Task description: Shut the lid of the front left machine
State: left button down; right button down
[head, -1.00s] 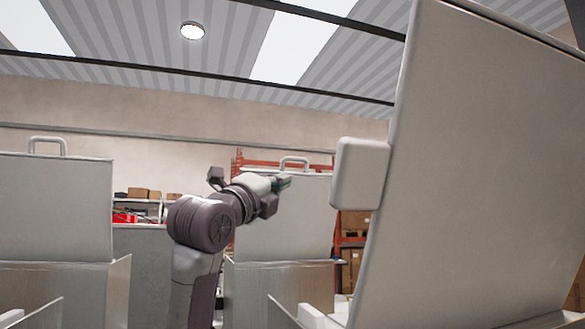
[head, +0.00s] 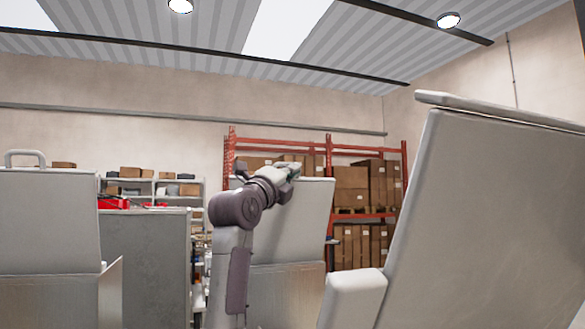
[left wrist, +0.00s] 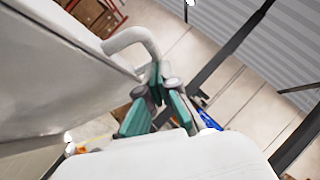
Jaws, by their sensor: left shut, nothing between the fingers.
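Several grey machines with raised lids show in the head view. A middle lid (head: 315,215) stands up behind my left arm, leaning slightly back. My left gripper (head: 292,170) is at this lid's top edge; its handle is hidden there. In the left wrist view a pale lid (left wrist: 50,80) fills the left side, with a curved handle (left wrist: 130,38) on its edge. The teal fingers of my left gripper (left wrist: 157,85) are shut and empty, close beside the handle's end; I cannot tell whether they touch it. My right gripper is out of view.
A large raised lid (head: 490,220) with a block-shaped part (head: 352,298) stands close at the right. Another raised lid with a handle (head: 45,220) is at the left. Red racks with boxes (head: 365,190) and a wall stand behind.

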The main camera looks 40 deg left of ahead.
pick_arm(q)
jog(key=shift+a+r, duration=0.1)
jog(key=shift+a, duration=0.05)
jog(key=shift+w, duration=0.15)
jog(key=shift+a, duration=0.15)
jog(key=w+a+r+n+g, duration=0.1)
jog(key=w+a, duration=0.2)
jog(key=a, duration=0.3)
jog(key=w+a+r+n+g+y, duration=0.1)
jog(key=w+a+r+n, duration=0.1)
jog(key=a, duration=0.3)
jog(key=shift+w+a+r, duration=0.2)
jog(key=shift+w+a, duration=0.2)
jog(key=shift+w, duration=0.1)
